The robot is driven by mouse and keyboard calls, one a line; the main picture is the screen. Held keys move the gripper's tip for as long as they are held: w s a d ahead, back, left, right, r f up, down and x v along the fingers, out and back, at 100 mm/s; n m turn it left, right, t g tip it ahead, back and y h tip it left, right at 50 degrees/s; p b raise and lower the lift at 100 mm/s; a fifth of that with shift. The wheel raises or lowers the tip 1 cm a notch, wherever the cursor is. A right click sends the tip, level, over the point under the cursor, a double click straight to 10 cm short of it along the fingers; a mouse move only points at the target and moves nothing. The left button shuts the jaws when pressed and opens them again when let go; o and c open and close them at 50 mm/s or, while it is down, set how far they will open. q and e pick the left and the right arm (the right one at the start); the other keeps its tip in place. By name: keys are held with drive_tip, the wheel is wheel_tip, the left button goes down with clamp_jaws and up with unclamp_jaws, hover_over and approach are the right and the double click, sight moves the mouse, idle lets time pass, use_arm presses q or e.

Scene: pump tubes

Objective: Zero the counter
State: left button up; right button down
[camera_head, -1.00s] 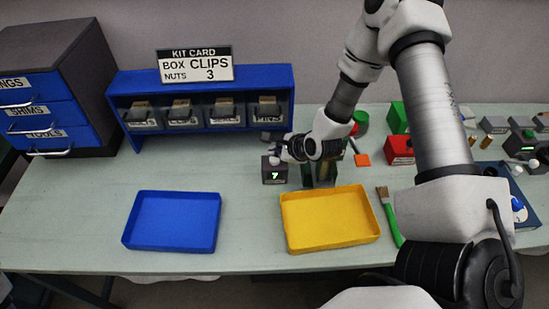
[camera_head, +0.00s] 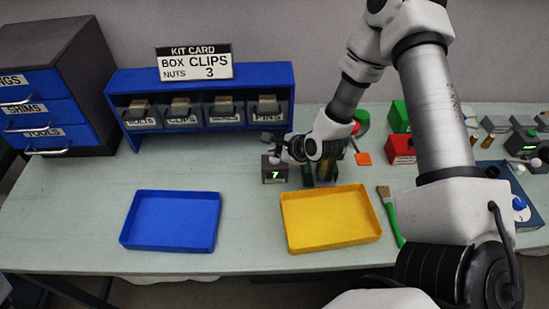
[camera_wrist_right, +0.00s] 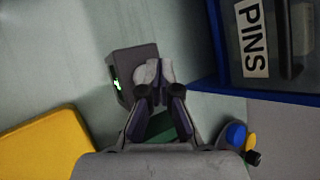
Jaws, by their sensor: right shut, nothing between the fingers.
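The counter (camera_head: 275,175) is a small dark grey box on the table, just left of my right gripper. Its green display reads 7. In the wrist view, the counter (camera_wrist_right: 124,78) stands beyond the fingers with its lit face to the left. A pale rounded knob (camera_wrist_right: 151,72) shows on it at the fingertips. My right gripper (camera_head: 281,155) is shut and empty, right at the knob; I cannot tell whether they touch. Its dark fingers also show in the wrist view (camera_wrist_right: 160,92). My left gripper is out of view.
A yellow tray (camera_head: 331,240) and a blue tray (camera_head: 170,243) lie in front. A blue rack (camera_head: 205,75) with labelled bins stands behind. Dark green blocks stand close to the right gripper. A green-handled brush (camera_head: 391,218) lies right of the yellow tray.

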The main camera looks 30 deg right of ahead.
sight(276, 159)
drive_tip(key=shift+s+f+b, duration=0.1)
drive_tip(key=shift+f+b, duration=0.55)
drive_tip(key=shift+b, duration=0.15)
idle(0.6)
drive_tip(key=shift+r, duration=0.1)
drive_tip(key=shift+r+p, duration=0.65)
drive_tip(key=shift+r, duration=0.3)
drive_tip(key=shift+r+p, duration=1.65)
drive_tip(key=shift+r, duration=0.9)
drive_tip(key=shift+f, duration=0.15)
